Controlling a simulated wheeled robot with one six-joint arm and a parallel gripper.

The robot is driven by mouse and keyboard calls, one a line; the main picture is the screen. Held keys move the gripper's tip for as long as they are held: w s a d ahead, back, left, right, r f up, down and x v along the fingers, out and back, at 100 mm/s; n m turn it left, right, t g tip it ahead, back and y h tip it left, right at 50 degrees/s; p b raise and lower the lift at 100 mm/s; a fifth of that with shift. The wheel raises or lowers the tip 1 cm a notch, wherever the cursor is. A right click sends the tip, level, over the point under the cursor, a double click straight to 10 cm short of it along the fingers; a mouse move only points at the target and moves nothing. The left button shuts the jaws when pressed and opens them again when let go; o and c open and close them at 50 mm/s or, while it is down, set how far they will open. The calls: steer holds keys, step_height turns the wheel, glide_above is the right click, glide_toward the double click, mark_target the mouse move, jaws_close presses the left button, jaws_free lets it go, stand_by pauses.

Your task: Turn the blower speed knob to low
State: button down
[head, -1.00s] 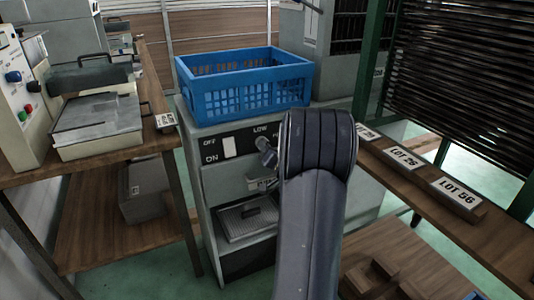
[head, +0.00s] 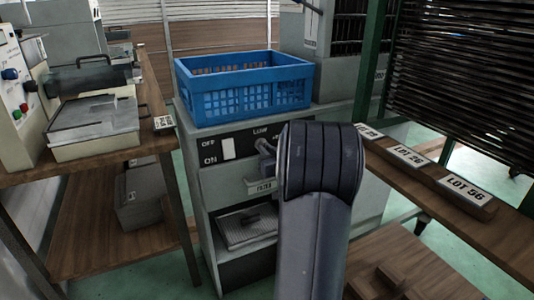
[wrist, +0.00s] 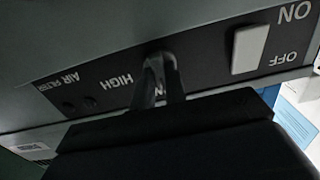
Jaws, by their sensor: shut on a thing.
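The grey blower cabinet has a black control panel (head: 243,141) with a white rocker switch (head: 228,148) marked OFF and ON, and a LOW label to its right. My gripper (head: 264,150) is at the panel just below the LOW label, partly behind my arm. In the wrist view, the panel appears upside down. My gripper (wrist: 162,65) is shut at the panel between the HIGH label (wrist: 116,81) and a mostly covered LOW label. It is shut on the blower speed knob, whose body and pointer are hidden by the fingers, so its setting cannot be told.
A blue crate (head: 215,105) stands on top of the cabinet, close above the panel. A wooden bench (head: 90,168) with machines is at left. A shelf with lot labels (head: 464,188) is at right. An AIR FILTER label (wrist: 58,80) is on the panel.

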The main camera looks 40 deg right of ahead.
stand_by(0.4)
steer(key=c, duration=1.4)
jaws_free()
steer(key=shift+c, duration=0.2)
steer(key=p+v, duration=0.2)
steer(key=v, duration=0.9)
steer(key=shift+w+d+f, duration=0.1)
steer(key=shift+w, duration=0.05)
steer(key=b+x, duration=0.1)
steer(key=x, duration=0.9)
steer(key=shift+w+b, duration=0.35)
steer(key=shift+s, duration=0.1)
